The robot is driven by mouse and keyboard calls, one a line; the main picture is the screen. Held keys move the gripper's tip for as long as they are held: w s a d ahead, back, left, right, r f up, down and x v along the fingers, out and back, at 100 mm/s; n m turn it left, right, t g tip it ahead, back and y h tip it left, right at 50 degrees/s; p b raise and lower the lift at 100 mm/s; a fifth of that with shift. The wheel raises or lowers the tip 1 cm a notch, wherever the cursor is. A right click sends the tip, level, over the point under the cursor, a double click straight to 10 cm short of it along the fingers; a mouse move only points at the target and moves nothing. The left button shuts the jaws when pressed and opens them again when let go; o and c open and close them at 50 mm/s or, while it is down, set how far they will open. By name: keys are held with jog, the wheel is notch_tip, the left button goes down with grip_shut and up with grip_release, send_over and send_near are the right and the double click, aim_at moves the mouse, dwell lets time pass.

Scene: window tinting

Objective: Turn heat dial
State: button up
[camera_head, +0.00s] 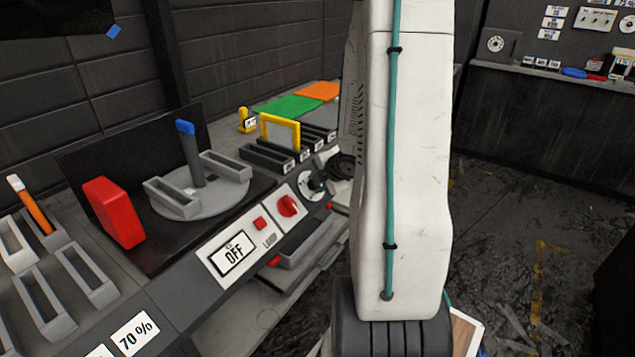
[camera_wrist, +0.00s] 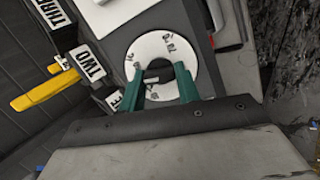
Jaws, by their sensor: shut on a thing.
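The heat dial has a round white face (camera_wrist: 148,48) with dark marks around its rim and a dark knob (camera_wrist: 158,76) at its centre. My gripper (camera_wrist: 160,74) has its two green fingers on either side of the knob and is shut on it. The fingers and wrist hide the near part of the dial face. In the head view the dial (camera_head: 306,192) sits on the sloped front panel, right of the red knob, partly covered by my gripper and arm.
Left of the dial are a red knob (camera_head: 288,206), a small red button (camera_head: 260,223) and an OFF display (camera_head: 234,254). A turntable (camera_head: 205,205), a red block (camera_head: 114,212), and a yellow frame (camera_head: 280,121) over dark slots stand on the bench. Open floor lies right.

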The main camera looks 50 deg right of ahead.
jog(key=n+t, duration=0.1)
jog(key=n, duration=0.4)
jog(key=shift+s+f+n, duration=0.1)
jog(key=shift+n, duration=0.2)
jog(key=n+t, duration=0.1)
jog(key=n, duration=0.5)
jog(key=shift+f+y, duration=0.1)
jog(key=shift+y, duration=0.2)
jog(key=shift+s+n, duration=0.1)
jog(key=shift+n, duration=0.2)
jog(key=o, duration=1)
jog(key=shift+t, duration=0.3)
